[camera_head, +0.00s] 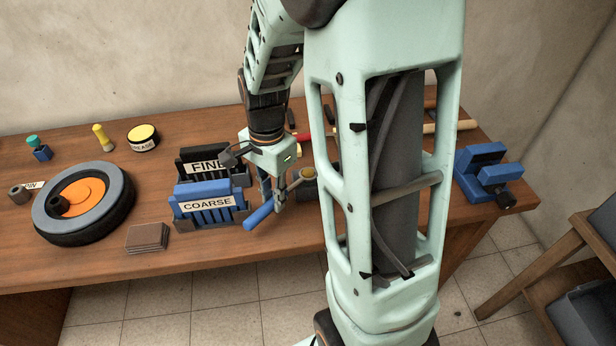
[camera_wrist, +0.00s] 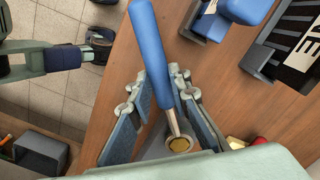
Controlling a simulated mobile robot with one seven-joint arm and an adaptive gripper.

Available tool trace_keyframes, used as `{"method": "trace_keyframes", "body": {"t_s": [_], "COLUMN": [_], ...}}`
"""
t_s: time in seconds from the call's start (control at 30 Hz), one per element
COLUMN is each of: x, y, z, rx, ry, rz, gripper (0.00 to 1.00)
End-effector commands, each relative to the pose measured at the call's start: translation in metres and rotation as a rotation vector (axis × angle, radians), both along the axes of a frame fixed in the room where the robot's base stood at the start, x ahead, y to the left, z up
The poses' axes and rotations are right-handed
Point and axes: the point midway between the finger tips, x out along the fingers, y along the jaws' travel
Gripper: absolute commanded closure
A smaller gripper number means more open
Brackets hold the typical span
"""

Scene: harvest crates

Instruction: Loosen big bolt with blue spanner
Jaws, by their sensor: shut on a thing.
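My gripper (camera_head: 272,197) is shut on the blue spanner and holds it above the front part of the bench, right of the COARSE rack. The spanner's blue handle (camera_head: 259,215) slants down to the left. In the wrist view the blue spanner (camera_wrist: 150,50) lies between the fingers of my gripper (camera_wrist: 162,78), its metal shank running down to a round brass-coloured piece (camera_wrist: 180,144). I cannot tell whether this piece is the big bolt or whether the spanner's head fits around it. A grey round piece with a yellowish top (camera_head: 308,173) is just right of my gripper.
A blue COARSE rack (camera_head: 208,215) and black FINE rack (camera_head: 205,155) stand close left of my gripper. A wheel (camera_head: 85,220), brown stacked plates (camera_head: 147,237) and grease tin (camera_head: 143,138) lie further left. A blue vice (camera_head: 487,172) is at the right end. My arm hides the middle.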

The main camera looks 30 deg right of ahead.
Motion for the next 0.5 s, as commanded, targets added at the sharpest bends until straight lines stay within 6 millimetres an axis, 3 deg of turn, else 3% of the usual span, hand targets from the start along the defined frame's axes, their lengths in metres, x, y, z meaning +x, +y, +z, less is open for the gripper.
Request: {"method": "trace_keyframes", "body": {"t_s": [0.5], "x": [-0.0081], "y": [-0.0051], "z": [0.0001], "rx": [-0.001], "ry": [0.002], "rz": [0.068], "gripper": [1.00]}}
